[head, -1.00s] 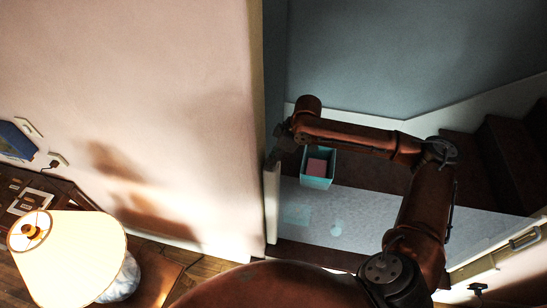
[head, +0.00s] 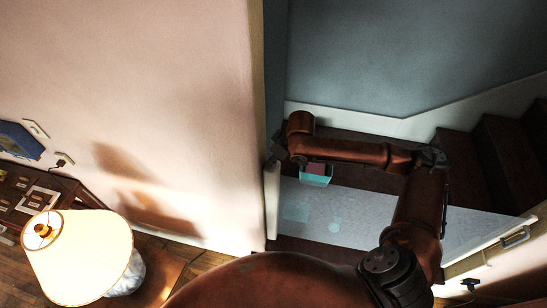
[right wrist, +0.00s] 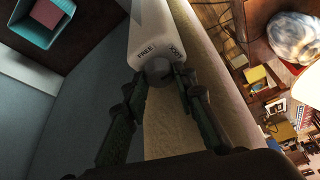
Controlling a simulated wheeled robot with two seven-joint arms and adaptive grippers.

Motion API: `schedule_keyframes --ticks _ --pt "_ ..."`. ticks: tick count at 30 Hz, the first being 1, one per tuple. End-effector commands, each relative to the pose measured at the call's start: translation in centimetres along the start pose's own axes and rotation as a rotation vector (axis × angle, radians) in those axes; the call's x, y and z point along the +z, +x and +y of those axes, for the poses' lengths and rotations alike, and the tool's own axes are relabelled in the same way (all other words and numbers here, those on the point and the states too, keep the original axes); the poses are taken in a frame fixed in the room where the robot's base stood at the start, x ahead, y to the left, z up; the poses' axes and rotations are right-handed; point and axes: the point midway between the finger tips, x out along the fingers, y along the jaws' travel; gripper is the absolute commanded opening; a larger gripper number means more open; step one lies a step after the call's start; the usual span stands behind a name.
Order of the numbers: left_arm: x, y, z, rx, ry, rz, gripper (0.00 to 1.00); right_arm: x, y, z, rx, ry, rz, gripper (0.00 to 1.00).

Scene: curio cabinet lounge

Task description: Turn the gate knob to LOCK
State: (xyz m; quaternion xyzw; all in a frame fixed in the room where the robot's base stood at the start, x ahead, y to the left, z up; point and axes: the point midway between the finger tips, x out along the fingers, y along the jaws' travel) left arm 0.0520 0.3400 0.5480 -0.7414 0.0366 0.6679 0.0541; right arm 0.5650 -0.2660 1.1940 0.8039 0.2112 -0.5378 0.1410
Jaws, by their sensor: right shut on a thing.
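The gate knob (right wrist: 158,72) is a small grey knob at the end of a white gate post (right wrist: 150,22) in the right wrist view. Dark lettering beside it reads FREE on the left and appears to read LOCK on the right. My right gripper (right wrist: 160,80) is shut on the knob, one finger on each side. I cannot tell which way the knob points. In the head view my right gripper (head: 276,153) is at the top of the post (head: 271,195), by the wall edge; the knob is hidden there. My left gripper is not in view.
The pale gate panel (head: 365,215) spans the stair opening. A teal bin (head: 317,180) with something pink inside stands behind it, partly covered by my right arm. Dark stairs (head: 470,165) rise at the right. A lamp (head: 80,255) stands at lower left.

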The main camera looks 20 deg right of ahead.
Motion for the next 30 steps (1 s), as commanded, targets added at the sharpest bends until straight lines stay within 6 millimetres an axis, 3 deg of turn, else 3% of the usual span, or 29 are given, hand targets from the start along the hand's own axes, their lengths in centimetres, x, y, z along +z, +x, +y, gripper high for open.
schedule_keyframes --ticks 5,6,12,23,30 --pt "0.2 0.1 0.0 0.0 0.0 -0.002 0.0 0.0 0.0 0.0 0.0 -0.001 0.001 0.01" --pt "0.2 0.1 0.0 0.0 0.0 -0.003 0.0 0.0 0.0 0.0 0.0 -0.002 0.001 0.28" --pt "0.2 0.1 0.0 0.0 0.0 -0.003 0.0 0.0 0.0 0.0 -0.001 -0.002 0.001 0.42" --pt "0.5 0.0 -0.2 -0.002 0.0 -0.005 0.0 -0.1 -0.5 0.1 0.0 -0.003 0.001 0.42" --pt "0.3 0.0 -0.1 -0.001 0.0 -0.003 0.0 -0.1 -4.5 0.2 0.003 -0.004 0.004 0.42"
